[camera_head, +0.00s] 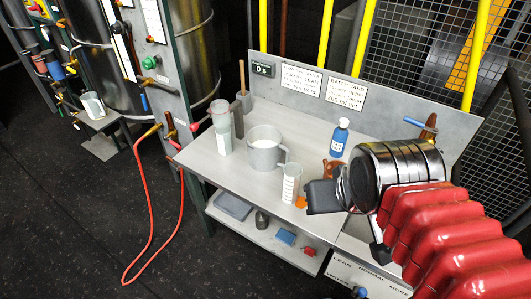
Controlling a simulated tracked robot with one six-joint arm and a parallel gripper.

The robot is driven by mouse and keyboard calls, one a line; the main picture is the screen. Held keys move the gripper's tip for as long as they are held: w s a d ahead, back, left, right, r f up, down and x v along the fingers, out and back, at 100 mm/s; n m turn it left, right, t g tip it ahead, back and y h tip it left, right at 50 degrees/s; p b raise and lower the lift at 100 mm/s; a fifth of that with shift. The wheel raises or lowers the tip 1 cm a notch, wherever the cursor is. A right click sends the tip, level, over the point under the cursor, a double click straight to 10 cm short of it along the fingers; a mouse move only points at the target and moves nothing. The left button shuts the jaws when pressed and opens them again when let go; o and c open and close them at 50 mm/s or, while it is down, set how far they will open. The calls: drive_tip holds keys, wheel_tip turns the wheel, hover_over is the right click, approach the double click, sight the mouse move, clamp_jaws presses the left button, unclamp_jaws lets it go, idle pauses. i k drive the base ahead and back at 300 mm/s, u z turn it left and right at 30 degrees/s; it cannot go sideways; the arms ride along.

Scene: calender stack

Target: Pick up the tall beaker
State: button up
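A tall clear beaker (221,128) stands upright at the left of the grey bench, with a pale label or scale on its side. A shorter clear graduated beaker (290,184) stands near the bench's front edge. I cannot tell for sure which one the task names; the left one is taller. A grey handled jug (265,150) with white contents stands between them. My gripper (316,197) is over the bench just right of the shorter beaker, apart from the taller one. Its fingers show as a dark block, and their gap is not visible.
A blue bottle (339,138) stands behind my gripper. A small orange item (300,202) lies by the shorter beaker. The bench (206,160) has a back panel with signs and a lower shelf. A red hose (148,215) loops at left, and another beaker (92,106) sits on a side stand.

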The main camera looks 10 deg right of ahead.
sight(293, 171)
drive_tip(key=k, duration=1.35)
drive_tip(key=u, duration=0.2)
drive_tip(key=i, duration=0.35)
drive_tip(key=u, duration=0.7)
drive_tip(key=i, duration=1.35)
drive_tip(key=z, duration=0.4)
